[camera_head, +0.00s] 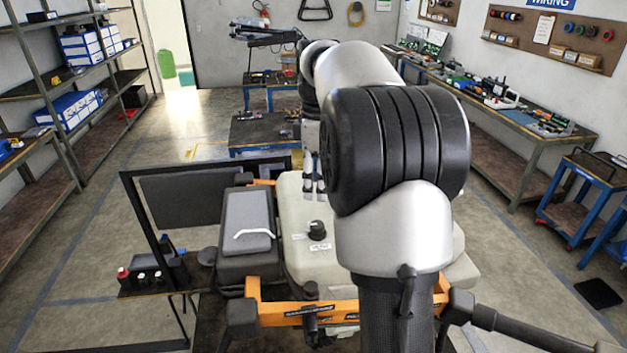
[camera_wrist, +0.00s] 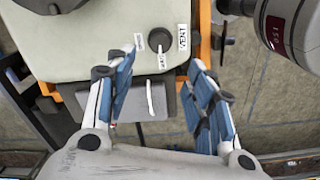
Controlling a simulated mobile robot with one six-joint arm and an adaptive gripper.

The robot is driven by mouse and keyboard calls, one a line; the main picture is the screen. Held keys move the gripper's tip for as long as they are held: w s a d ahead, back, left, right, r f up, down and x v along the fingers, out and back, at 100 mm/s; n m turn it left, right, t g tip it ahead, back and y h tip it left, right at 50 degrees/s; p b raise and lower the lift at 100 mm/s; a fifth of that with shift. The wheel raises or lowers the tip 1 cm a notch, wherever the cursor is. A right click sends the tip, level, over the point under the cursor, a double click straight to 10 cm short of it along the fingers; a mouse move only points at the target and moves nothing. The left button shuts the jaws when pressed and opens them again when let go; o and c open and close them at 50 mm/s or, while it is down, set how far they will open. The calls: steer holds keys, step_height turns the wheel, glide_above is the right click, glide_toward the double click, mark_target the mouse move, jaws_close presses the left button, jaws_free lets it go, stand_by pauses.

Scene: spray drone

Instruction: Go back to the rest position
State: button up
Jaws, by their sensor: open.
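My gripper (camera_head: 313,188) hangs above the cream tank (camera_head: 290,215) of the spray drone, partly hidden behind my arm in the head view. In the wrist view my gripper (camera_wrist: 162,57) is open, its blue-padded fingers wide apart with nothing held between them. A black knob (camera_head: 316,229) with small white labels sits on the tank. The knob (camera_wrist: 159,39) also shows in the wrist view, just beyond the fingertips, apart from them. A grey block (camera_head: 247,218) with a white handle sits left of the tank; its handle (camera_wrist: 150,98) shows between the fingers.
The drone's orange frame (camera_head: 275,312) and dark arms surround the tank. A black panel stand with a red button (camera_head: 123,273) is at the left. Shelves (camera_head: 75,80) line the left wall and a long workbench (camera_head: 500,105) the right. Floor aisles on both sides are clear.

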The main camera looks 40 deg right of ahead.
steer(key=s+a+f+m+t+b, duration=0.1)
steer(key=s+a+f+b, duration=0.2)
steer(key=a+b, duration=0.2)
steer(key=s+a+f+m+b, duration=0.1)
steer(key=s+a+f+b, duration=0.2)
steer(key=a+f+b, duration=0.15)
steer(key=s+a+f+m+t+b, duration=0.1)
steer(key=s+a+f+m+b, duration=0.1)
steer(key=s+a+f+b, duration=0.2)
steer(key=s+a+f+m+t+b, duration=0.1)
steer(key=s+a+f+b, duration=0.4)
steer(key=f, duration=0.8)
steer(key=s+a+f+m+t+b, duration=0.1)
steer(key=s+a+f+m+b, duration=0.3)
steer(key=s+f+b, duration=0.4)
steer(key=shift+s+a+f+t+b, duration=0.15)
steer(key=shift+s+a+t+b, duration=0.3)
steer(key=shift+b, duration=0.65)
steer(key=shift+d, duration=0.1)
steer(key=shift+c, duration=0.3)
